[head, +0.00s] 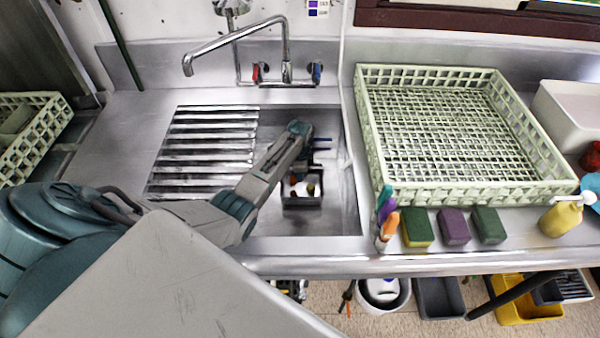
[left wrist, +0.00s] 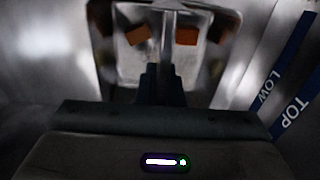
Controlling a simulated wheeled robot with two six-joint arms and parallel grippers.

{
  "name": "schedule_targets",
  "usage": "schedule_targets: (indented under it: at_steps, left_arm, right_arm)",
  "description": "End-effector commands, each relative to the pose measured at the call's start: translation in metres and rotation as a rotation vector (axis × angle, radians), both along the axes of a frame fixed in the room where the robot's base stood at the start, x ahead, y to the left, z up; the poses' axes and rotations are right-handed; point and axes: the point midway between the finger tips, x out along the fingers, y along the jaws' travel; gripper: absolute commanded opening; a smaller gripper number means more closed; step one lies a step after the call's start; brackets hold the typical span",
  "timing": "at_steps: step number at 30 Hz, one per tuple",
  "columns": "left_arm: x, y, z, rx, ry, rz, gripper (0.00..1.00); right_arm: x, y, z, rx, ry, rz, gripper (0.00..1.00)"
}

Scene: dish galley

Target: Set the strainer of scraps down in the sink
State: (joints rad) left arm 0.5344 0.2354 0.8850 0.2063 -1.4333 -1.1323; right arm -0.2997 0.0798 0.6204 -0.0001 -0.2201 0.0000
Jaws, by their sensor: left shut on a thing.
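The strainer of scraps (head: 302,201) is a small grey box-like basket, seen inside the sink basin (head: 342,215) toward its right side. Its scraps show as small dark, pale and orange bits. In the left wrist view the strainer (left wrist: 133,66) fills the upper middle, with orange-brown scraps and a central upright bar. My left gripper (head: 302,172) comes down over the strainer and is shut on it; my arm partly covers the fingers. The gripper also shows in the left wrist view (left wrist: 165,80). I cannot tell whether the strainer touches the sink floor. My right gripper is out of view.
A slatted rack (head: 205,150) covers the sink's left part. The faucet (head: 235,38) reaches over from behind. A pale green dish rack (head: 552,180) stands right of the sink, with several sponges (head: 453,226) and a brush holder (head: 383,243) in front.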

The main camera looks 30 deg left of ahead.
Motion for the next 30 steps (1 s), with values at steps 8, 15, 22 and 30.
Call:
schedule_targets:
  at_steps: [8, 15, 22, 30]
  left_arm:
    - [0.000, 0.000, 0.001, 0.000, 0.000, 0.000, 0.33]
    - [0.000, 0.000, 0.004, 0.000, 0.000, 0.000, 0.33]
    - [0.001, 0.001, 0.039, 0.002, -0.005, -0.001, 0.33]
    - [0.001, 0.000, 0.089, 0.000, -0.004, 0.000, 0.33]
  right_arm:
    - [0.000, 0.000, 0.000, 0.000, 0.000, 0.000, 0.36]
    - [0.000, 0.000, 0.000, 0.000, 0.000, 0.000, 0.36]
    - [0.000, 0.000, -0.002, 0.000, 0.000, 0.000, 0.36]
    - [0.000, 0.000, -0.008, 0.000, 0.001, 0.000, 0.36]
